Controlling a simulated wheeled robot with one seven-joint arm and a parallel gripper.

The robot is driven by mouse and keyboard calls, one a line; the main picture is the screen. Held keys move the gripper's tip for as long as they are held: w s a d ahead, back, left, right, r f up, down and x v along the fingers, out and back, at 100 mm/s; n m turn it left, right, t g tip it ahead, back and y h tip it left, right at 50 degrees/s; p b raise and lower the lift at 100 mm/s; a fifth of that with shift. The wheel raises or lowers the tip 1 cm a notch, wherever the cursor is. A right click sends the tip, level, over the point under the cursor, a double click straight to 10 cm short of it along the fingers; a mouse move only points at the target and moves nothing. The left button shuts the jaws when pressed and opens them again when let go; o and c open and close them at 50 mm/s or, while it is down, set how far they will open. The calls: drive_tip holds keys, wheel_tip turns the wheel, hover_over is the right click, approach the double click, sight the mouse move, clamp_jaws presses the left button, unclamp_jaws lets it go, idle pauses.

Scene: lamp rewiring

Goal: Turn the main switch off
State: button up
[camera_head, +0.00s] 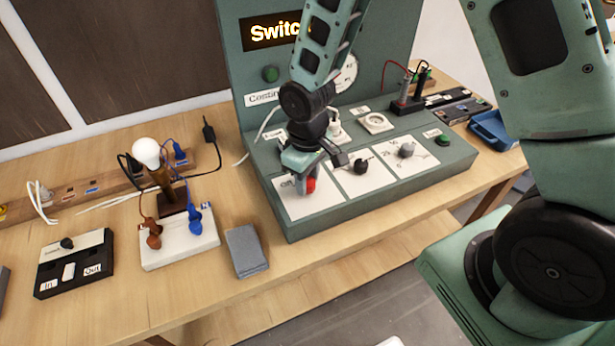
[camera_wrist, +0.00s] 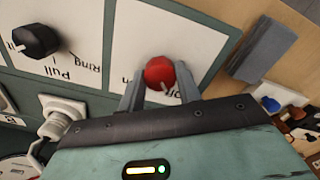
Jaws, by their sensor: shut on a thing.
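The main switch is a red round knob (camera_wrist: 160,73) on a white label plate. In the wrist view it sits between the two fingers of my gripper (camera_wrist: 160,85), which are shut on it. A pale pointer mark shows on the knob's lower right, near lettering partly hidden by a finger. In the head view the red knob (camera_head: 311,185) shows at the left end of the green console's (camera_head: 370,205) sloped panel. My gripper (camera_head: 304,182) reaches down to it from above and hides part of the knob and its label.
A black knob (camera_head: 361,165) and a grey knob (camera_head: 406,150) stand to the right on the same panel. A grey block (camera_head: 245,250) lies left of the console, beside a white lamp board (camera_head: 180,245) with a bulb (camera_head: 146,151). A blue tray (camera_head: 492,130) is at far right.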

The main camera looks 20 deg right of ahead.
sight(308, 181)
idle(0.4)
drive_tip(key=o, duration=1)
drive_tip(key=shift+c, duration=0.2)
drive_tip(key=shift+r, duration=0.1)
wheel_tip(308, 181, up, 17)
drive_tip(key=b, duration=0.1)
drive_tip(key=shift+r+b, duration=0.15)
drive_tip(key=shift+b, duration=0.15)
